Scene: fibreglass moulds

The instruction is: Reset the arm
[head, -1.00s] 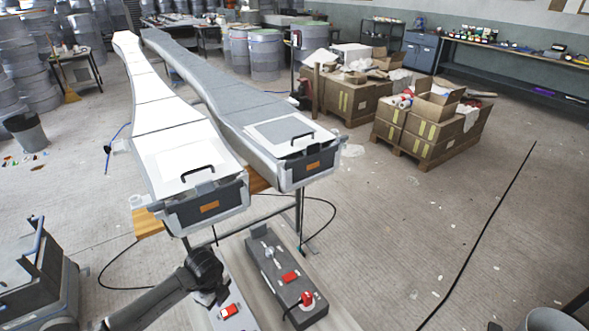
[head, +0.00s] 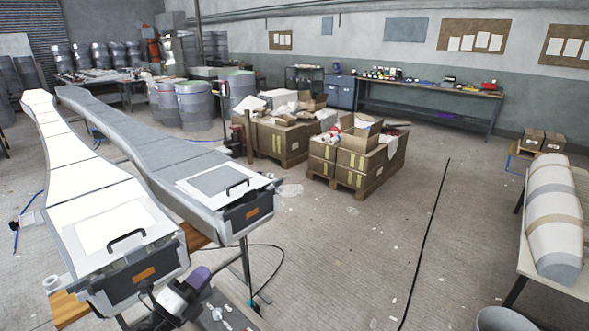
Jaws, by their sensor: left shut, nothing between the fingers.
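My left gripper (head: 190,291) shows at the bottom, left of centre, in the head view, a dark and white body with a purple part. It is shut and empty. It is in front of the table's near edge, close to the near ends of the two long moulds. Its fingertips are small and hard to make out. My right gripper is not in view. The white mould (head: 97,193) lies on the left and the grey mould (head: 160,160) beside it. Each has a dark handle on its near end.
A wooden beam (head: 66,308) supports the moulds. Cartons on pallets (head: 357,160) stand mid-floor. A table with a long wrapped piece (head: 554,220) stands at the right, near a grey bin (head: 497,319).

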